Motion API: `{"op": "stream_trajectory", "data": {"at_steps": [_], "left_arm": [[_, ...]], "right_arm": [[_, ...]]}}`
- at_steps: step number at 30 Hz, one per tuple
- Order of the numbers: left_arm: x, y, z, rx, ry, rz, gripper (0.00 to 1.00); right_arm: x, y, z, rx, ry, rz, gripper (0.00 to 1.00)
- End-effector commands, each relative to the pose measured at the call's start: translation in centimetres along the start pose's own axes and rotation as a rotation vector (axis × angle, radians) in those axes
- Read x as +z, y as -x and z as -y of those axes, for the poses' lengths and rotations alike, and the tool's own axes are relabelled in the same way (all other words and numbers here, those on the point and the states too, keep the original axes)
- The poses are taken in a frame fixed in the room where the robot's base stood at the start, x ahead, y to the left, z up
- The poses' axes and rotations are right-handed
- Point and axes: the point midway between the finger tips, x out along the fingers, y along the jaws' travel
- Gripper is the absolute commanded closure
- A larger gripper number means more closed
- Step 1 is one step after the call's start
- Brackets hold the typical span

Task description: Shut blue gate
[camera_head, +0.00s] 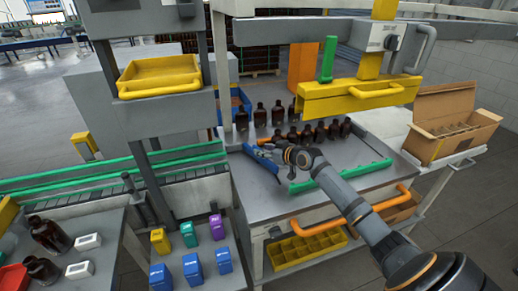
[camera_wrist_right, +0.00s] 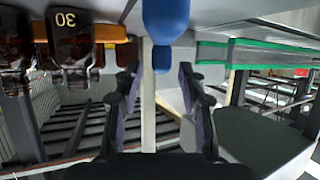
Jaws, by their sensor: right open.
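The blue gate (camera_head: 262,162) is a short blue bar at the left end of the grey worktable (camera_head: 250,196), slanting across the table beside the conveyor. In the right wrist view a rounded blue part (camera_wrist_right: 165,18), seemingly the gate, is at the top centre, beyond the fingertips. My right gripper (camera_head: 272,150) is close to the gate, just behind it in the head view. In the wrist view its two fingers (camera_wrist_right: 160,82) are apart with nothing between them. I cannot tell whether it touches the gate. My left gripper is not in view.
Several amber bottles (camera_head: 292,135) stand behind the gripper; some also show in the wrist view (camera_wrist_right: 70,55). A green bar (camera_head: 340,176) lies along the table's front. A yellow beam (camera_head: 345,98) hangs above. The conveyor with green rails (camera_head: 120,173) is at left.

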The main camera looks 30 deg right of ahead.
Motion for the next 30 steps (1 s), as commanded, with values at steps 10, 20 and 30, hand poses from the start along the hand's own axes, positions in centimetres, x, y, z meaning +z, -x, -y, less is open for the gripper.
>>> {"op": "stream_trajectory", "data": {"at_steps": [10, 20, 30], "left_arm": [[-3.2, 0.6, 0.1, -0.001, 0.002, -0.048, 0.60], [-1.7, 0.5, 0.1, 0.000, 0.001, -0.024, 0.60], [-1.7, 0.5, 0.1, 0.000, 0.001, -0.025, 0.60]], "right_arm": [[-0.1, -3.3, 0.1, -0.002, 0.001, 0.000, 0.59], [0.0, -3.2, 0.1, -0.002, 0.001, 0.000, 0.78], [-0.1, -3.2, 0.1, -0.002, 0.001, 0.000, 1.00]]}}
